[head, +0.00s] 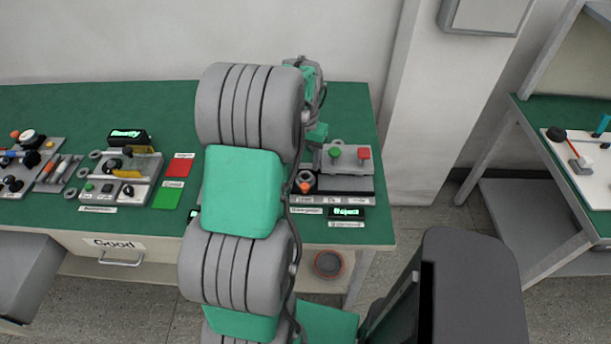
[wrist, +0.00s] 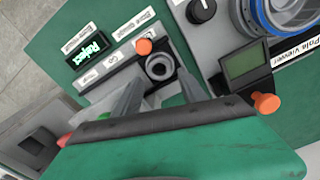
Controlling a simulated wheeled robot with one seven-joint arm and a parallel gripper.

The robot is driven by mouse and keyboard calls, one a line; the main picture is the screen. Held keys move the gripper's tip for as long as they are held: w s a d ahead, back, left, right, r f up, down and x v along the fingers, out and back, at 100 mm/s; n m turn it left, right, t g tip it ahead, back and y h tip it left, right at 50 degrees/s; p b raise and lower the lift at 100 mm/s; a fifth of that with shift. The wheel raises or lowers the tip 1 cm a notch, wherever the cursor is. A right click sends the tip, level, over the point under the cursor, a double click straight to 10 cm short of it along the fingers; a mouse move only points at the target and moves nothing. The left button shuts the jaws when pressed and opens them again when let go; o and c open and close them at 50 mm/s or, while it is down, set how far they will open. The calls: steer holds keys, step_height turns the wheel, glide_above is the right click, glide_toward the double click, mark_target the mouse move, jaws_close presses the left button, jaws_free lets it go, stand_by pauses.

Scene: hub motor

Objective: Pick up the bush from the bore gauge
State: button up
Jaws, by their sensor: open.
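The bush (wrist: 158,67) shows in the wrist view as a grey ring with a dark hole, sitting on the bore gauge (wrist: 112,84) beside an orange knob (wrist: 143,47). My gripper (wrist: 160,90) is open, its two fingers reaching toward the bush from below in the picture, one to each side. I cannot tell whether they touch it. In the head view the bore gauge (head: 345,185) stands at the bench's right end, and the ring (head: 306,176) shows just right of my arm. My gripper's fingers are hidden in the head view.
A lit "Reject" display (wrist: 90,48) stands next to the gauge. The Pola Viewer (wrist: 242,65), with a blue ring part, stands close on the right in the wrist view. Red (head: 179,167) and green (head: 167,195) pads lie left of my arm. A second table (head: 560,140) stands at right.

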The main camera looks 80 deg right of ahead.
mark_target(305, 173)
step_height(305, 173, down, 6)
steer(key=shift+f+p, duration=0.1)
steer(key=shift+p, duration=0.65)
steer(key=shift+a, duration=0.1)
steer(key=shift+c, duration=0.6)
jaws_close()
